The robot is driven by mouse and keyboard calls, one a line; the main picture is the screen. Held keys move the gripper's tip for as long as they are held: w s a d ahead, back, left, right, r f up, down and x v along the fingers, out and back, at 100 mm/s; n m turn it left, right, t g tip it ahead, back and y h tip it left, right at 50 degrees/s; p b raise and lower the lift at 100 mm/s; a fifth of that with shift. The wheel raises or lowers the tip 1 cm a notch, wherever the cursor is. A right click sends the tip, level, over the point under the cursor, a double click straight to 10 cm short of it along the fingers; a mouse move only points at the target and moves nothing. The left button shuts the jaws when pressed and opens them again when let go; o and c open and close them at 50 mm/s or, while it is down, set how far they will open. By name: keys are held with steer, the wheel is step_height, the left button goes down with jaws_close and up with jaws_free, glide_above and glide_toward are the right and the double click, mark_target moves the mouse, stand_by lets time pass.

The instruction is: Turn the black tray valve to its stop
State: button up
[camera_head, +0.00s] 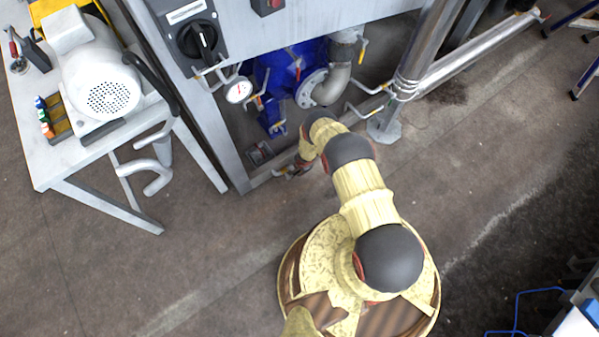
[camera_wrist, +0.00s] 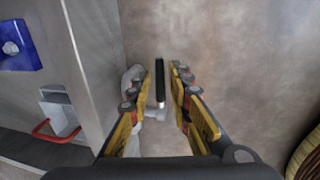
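The black valve handle (camera_wrist: 160,82) shows in the wrist view as a narrow upright bar on a pale pipe fitting (camera_wrist: 156,113). My gripper (camera_wrist: 161,80) is open, with yellow and dark fingers on either side of the handle. In the head view my gripper (camera_head: 291,170) is low beside the foot of the grey metal frame. The handle cannot be made out there, and my arm covers part of that area.
In the head view a blue pump (camera_head: 290,70) and a gauge (camera_head: 238,90) sit behind. Floor left of my base is clear.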

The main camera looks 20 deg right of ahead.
steer(key=shift+f, duration=0.45)
steer(key=shift+w, duration=0.1)
steer(key=c, duration=0.3)
jaws_close()
